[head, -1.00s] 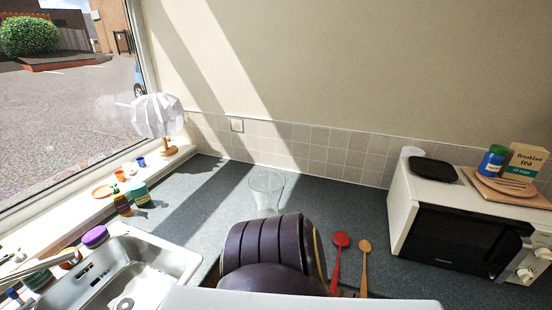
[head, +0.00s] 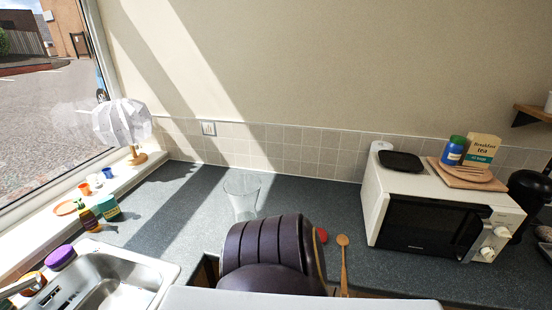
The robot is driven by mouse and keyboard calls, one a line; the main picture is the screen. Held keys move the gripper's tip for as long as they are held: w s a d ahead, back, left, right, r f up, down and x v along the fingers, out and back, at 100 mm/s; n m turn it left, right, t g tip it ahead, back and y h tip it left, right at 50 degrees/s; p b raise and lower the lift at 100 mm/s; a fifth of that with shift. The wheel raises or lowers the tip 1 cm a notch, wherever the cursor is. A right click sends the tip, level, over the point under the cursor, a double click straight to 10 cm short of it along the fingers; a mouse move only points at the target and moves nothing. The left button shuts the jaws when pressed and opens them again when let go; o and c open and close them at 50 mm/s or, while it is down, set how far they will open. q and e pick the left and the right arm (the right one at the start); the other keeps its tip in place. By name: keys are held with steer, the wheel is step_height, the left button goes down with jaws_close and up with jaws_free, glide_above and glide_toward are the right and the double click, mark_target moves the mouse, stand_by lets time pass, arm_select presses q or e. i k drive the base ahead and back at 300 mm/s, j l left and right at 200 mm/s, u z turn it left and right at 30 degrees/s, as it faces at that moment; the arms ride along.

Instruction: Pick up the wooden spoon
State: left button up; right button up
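The wooden spoon (head: 343,262) lies on the dark countertop near its front edge, with its round bowl pointing away from me. Neither of my grippers is in the head view.
A clear glass container (head: 242,195) stands on the counter left of the spoon. A white microwave (head: 437,215) stands to the right. A metal sink (head: 115,280) is at the lower left. The counter between the spoon and the tiled wall is clear.

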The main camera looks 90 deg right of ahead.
mark_target(343, 240)
steer(key=z, duration=0.95)
steer(key=i+z, duration=0.1)
steer(key=z, duration=1.3)
steer(key=j+z, duration=0.1)
steer(key=z, duration=0.4)
steer(key=i+z, duration=0.1)
steer(key=z, duration=0.35)
steer(key=j+z, duration=0.1)
steer(key=z, duration=0.4)
